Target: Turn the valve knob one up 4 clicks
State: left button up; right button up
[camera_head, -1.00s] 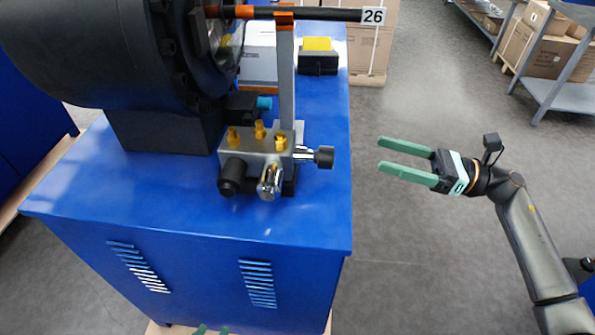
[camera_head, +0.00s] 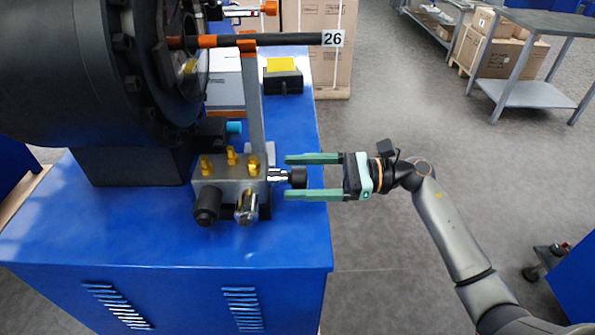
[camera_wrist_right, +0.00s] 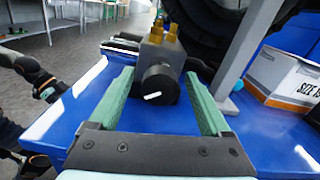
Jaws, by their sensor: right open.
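A grey valve block (camera_head: 230,185) with yellow fittings on top sits on the blue cabinet. A black knob (camera_head: 298,177) on a chrome stem sticks out from its right side. In the right wrist view the knob (camera_wrist_right: 158,82) faces me, its white mark lying nearly level. My right gripper (camera_head: 288,177) is open, with one green finger on each side of the knob and gaps visible between. A second black knob (camera_head: 207,206) and a chrome fitting (camera_head: 246,209) are on the block's front. Part of my left gripper (camera_wrist_right: 46,90) seems to show at the left of the wrist view; its fingers are unclear.
The blue cabinet (camera_head: 170,235) carries a big black machine (camera_head: 75,75) behind the block. A grey upright (camera_head: 256,105) and a rod tagged 26 (camera_head: 280,40) stand behind and above. A yellow-topped box (camera_head: 283,75) is farther back.

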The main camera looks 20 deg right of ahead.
jog(key=shift+w+a, duration=0.1)
jog(key=shift+a, duration=0.2)
grip_shut()
dwell(0.5)
